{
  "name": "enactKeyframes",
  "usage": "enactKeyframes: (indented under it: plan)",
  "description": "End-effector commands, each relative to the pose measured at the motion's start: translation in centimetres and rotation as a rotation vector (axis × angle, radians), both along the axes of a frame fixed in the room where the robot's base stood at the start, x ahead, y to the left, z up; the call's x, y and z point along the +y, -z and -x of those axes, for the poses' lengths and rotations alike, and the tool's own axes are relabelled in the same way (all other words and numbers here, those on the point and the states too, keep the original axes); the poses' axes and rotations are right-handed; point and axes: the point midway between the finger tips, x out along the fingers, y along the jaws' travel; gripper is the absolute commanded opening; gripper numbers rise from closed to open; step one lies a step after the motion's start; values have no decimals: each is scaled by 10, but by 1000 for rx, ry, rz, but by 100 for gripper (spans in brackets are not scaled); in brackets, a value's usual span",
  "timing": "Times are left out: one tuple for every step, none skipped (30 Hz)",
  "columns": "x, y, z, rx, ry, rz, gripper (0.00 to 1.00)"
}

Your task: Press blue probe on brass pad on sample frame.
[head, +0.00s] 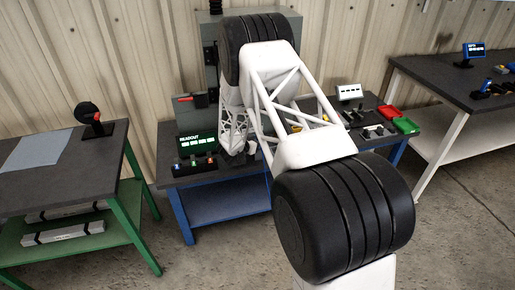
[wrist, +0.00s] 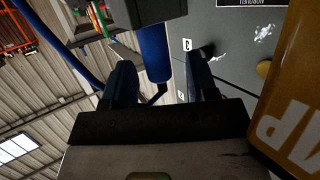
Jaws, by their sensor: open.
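My gripper (wrist: 160,78) is open in the wrist view, its two dark fingers pointing up the picture. A thick blue cylinder (wrist: 154,45), possibly the blue probe's handle, shows between or beyond the fingers. I cannot tell whether either finger touches it. In the head view, a black readout unit (head: 196,141) stands on the middle bench, with several small coloured-tipped items (head: 195,163) in front. They are too small to tell apart surely. My arm hides the bench's centre and most of the gripper there. I cannot make out the brass pad or the sample frame.
An orange lettered object (wrist: 292,95) is close at the right of the wrist view. A green-legged bench (head: 100,150) stands left, and another bench (head: 430,78) right.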

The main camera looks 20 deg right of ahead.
Motion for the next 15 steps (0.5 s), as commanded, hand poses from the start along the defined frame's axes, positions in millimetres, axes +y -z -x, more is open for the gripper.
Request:
enactKeyframes:
  plan:
    - [-3, 1, -2, 0, 1, 0, 53]
    - [-4, 2, -3, 1, 0, -1, 53]
    - [-5, 2, -3, 1, 0, -1, 53]
    - [-6, 2, -4, 1, 0, -1, 53]
    - [-6, 2, -4, 1, 0, -1, 53]
    - [-6, 2, -4, 1, 0, -1, 53]
    - [-6, 2, -4, 1, 0, -1, 53]
    - [-6, 2, -4, 1, 0, -1, 53]
    - [-6, 2, -4, 1, 0, -1, 53]
    - [-6, 2, -4, 1, 0, -1, 53]
    - [-6, 2, -4, 1, 0, -1, 53]
    - [-6, 2, -4, 1, 0, -1, 53]
    - [-6, 2, -4, 0, -1, -1, 53]
    - [-6, 2, -4, 0, -1, -1, 53]
    - [-6, 2, -4, 1, 0, -1, 53]
